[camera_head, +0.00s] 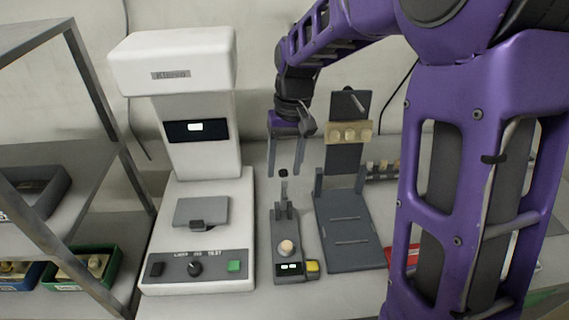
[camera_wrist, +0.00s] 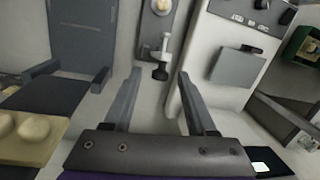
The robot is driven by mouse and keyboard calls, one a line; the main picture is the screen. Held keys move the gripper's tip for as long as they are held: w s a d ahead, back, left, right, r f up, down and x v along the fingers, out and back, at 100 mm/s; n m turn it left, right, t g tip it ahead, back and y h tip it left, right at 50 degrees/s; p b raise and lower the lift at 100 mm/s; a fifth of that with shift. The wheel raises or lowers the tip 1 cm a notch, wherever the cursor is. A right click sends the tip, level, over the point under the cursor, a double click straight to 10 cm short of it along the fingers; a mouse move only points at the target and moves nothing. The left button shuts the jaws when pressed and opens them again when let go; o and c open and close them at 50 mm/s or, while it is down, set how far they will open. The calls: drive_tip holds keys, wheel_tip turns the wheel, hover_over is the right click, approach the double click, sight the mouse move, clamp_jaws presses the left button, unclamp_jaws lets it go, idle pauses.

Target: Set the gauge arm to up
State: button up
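The gauge (camera_head: 286,238) is a narrow grey device on the bench with a pale round part (camera_head: 287,247), a small lit display and a yellow button (camera_head: 313,267). Its thin gauge arm (camera_head: 284,189) rises from a forked bracket at the back and appears roughly upright, with a black tip. My gripper (camera_head: 283,173) is open above the back of the gauge, fingers pointing down. In the wrist view the arm's black end (camera_wrist: 160,73) shows between the fingertips of my gripper (camera_wrist: 159,72), with gaps on both sides. I see no contact.
A white machine (camera_head: 200,215) stands close on the left. A dark grey fixture (camera_head: 346,230) with a raised back and a beige block (camera_head: 348,132) stands close on the right. A shelf rack (camera_head: 75,150) with bins is at far left. A red item (camera_head: 403,257) lies right.

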drive_tip(key=shift+r, duration=0.1)
wheel_tip(320, 180, up, 17)
drive_tip(key=w+d+p, duration=0.1)
drive_tip(key=d+p, duration=0.1)
drive_tip(key=p, duration=0.1)
drive_tip(key=shift+w, duration=0.35)
